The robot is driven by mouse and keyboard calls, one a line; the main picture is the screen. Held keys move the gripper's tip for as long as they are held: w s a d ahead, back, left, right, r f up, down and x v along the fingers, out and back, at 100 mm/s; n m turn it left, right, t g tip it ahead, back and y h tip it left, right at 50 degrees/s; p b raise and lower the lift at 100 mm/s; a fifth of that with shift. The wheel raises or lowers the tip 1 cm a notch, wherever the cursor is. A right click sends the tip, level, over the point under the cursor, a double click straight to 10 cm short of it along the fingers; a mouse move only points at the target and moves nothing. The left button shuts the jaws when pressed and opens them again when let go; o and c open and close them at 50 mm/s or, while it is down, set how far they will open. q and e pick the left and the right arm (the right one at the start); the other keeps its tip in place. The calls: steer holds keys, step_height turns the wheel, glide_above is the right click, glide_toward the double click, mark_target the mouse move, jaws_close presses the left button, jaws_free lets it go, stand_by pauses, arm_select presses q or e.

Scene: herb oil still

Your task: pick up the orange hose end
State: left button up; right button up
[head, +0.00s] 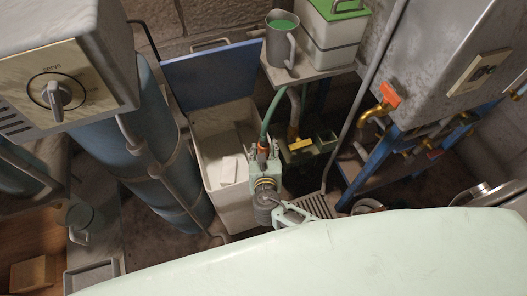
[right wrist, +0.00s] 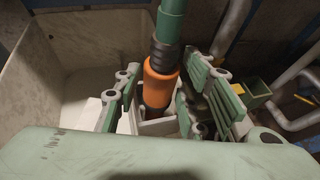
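The orange hose end (head: 263,149) hangs upright at the bottom of a green hose (head: 270,115) in the head view. In the right wrist view the orange hose end (right wrist: 160,82) sits between the two fingers of my right gripper (right wrist: 160,98), with a dark ribbed collar above it. The fingers are spread on either side. A gap shows on the left; on the right it looks close to the finger, and contact is unclear. The right gripper (head: 264,157) also shows in the head view, pointing away from me. My left gripper is not in view.
A pale open bin (head: 205,150) with a blue lid (head: 213,75) stands just left of the gripper. A shelf (head: 310,72) above holds a grey jug (head: 281,45). A green-yellow tray (head: 305,147) and a brass tap (head: 376,112) with orange handle are to the right.

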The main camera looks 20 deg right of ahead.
jaws_close()
